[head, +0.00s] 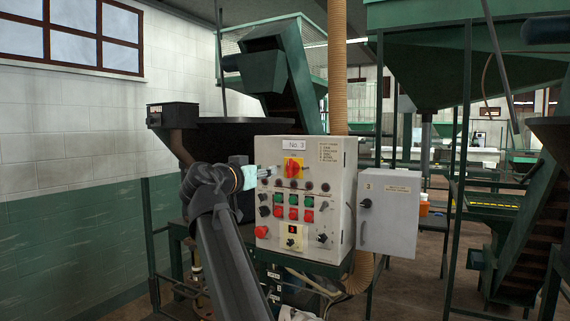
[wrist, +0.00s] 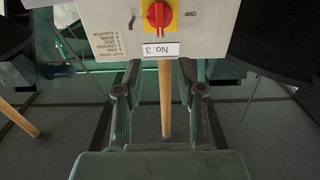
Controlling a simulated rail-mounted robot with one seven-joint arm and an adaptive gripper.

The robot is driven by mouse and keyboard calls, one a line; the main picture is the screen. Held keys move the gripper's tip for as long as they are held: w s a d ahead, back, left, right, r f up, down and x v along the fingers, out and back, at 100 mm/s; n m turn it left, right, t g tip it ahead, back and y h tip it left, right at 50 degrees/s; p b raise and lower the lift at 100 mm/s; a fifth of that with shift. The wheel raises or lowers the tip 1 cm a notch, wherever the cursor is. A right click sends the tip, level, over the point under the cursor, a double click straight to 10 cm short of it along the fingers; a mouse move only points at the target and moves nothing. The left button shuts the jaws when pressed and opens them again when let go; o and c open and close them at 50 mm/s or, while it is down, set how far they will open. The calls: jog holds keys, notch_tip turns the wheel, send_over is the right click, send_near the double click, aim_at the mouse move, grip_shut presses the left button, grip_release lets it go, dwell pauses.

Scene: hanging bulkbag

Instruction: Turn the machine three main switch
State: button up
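The machine three control box (head: 335,180) is a light grey cabinet labelled "No. 3". Its main switch (head: 293,167) is a red rotary handle on a yellow plate near the top of the front panel. In the wrist view, which looks upside down, the main switch (wrist: 158,14) is at the top edge, with the "No. 3" label below it. My gripper (wrist: 160,90) is open, its two fingers apart with nothing between them. In the head view my gripper (head: 262,173) is just left of the switch, in front of the panel, apart from the handle.
Green and red buttons (head: 293,206), black knobs and a small yellow-plated selector (head: 291,238) sit below the switch. A smaller grey box (head: 388,212) is attached at the right. A dark hopper (head: 245,130) stands behind. A tan hose (head: 337,70) rises behind the cabinet.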

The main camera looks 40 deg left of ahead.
aim_at(289, 164)
jog(key=p+x, duration=0.3)
jog(key=x, duration=0.9)
jog(key=shift+w+r+p, duration=0.1)
jog(key=shift+w+p, duration=0.05)
jog(key=shift+p, duration=0.15)
jog(key=shift+w+a, duration=0.15)
jog(key=shift+w, duration=0.5)
grip_shut()
